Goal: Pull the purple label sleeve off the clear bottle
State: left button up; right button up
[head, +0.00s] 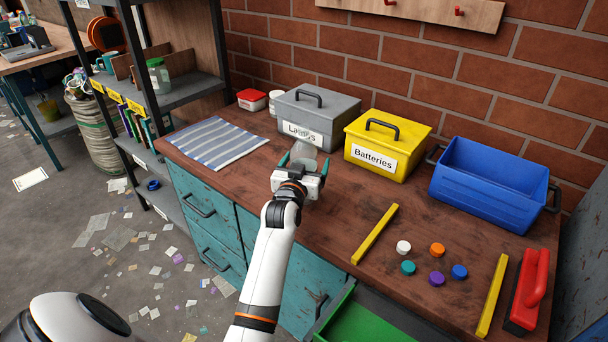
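A clear, see-through item that looks like the bottle (304,150) is on the workbench in front of the grey lidded box. My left gripper (304,163) is at it, with one teal finger on each side. The fingers stand wide apart, and I cannot tell whether they touch it. The gripper body hides its lower part. No purple label sleeve shows on the part I can see. My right gripper is not in view.
Behind stand the grey box (332,108), the yellow "Batteries" box (413,143) and an open blue bin (473,203). A striped cloth (216,141) lies left. Yellow bars (375,234), several coloured discs and a red-handled tool (530,285) lie right. A green-lined drawer (365,318) is open in front.

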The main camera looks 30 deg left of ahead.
pick_arm(q)
jog(key=v, duration=1.2)
